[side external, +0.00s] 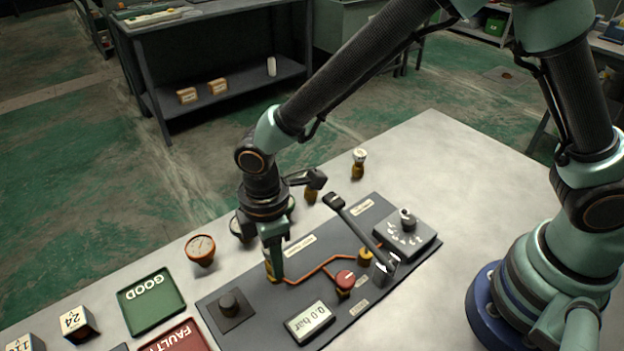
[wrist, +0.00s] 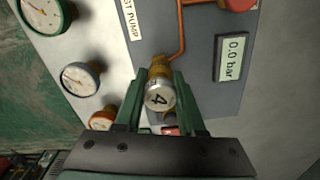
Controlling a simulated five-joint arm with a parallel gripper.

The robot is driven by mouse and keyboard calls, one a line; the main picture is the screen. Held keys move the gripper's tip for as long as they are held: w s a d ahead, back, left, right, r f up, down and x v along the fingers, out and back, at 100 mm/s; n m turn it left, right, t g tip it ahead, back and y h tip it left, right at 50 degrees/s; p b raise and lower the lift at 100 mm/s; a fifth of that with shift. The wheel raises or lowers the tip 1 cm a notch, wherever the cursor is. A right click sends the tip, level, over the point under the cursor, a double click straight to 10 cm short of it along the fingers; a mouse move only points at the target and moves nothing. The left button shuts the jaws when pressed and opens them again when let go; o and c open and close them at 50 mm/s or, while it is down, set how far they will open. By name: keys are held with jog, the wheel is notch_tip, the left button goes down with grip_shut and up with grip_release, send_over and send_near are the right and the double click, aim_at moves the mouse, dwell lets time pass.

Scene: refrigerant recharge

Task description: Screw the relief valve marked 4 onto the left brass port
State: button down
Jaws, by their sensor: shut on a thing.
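The relief valve marked 4 (wrist: 160,97) has a pale round cap and a brass body. My gripper (wrist: 161,102) is shut on it, with one green finger on each side, and the 4 faces the wrist camera. In the side view my gripper (side external: 272,258) points down at the left end of the orange pipe, with some brass (side external: 267,270) showing beside the finger. The left brass port is mostly hidden there by the finger and valve. I cannot tell whether the valve's thread is engaged.
The grey panel (side external: 222,338) carries a black knob (side external: 230,303), a 0.0 bar display (side external: 309,321), a red knob (side external: 345,280), another brass port (side external: 365,257) and a long lever (side external: 360,228). Gauges, including an orange one (side external: 200,248), and another valve (side external: 358,163) stand behind. A green GOOD tray (side external: 151,301) lies left.

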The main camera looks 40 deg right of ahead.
jog(key=shift+f, duration=0.1)
jog(key=shift+m, duration=1.7)
jog(key=shift+c, duration=0.5)
grip_release()
jog(key=shift+r, duration=3.55)
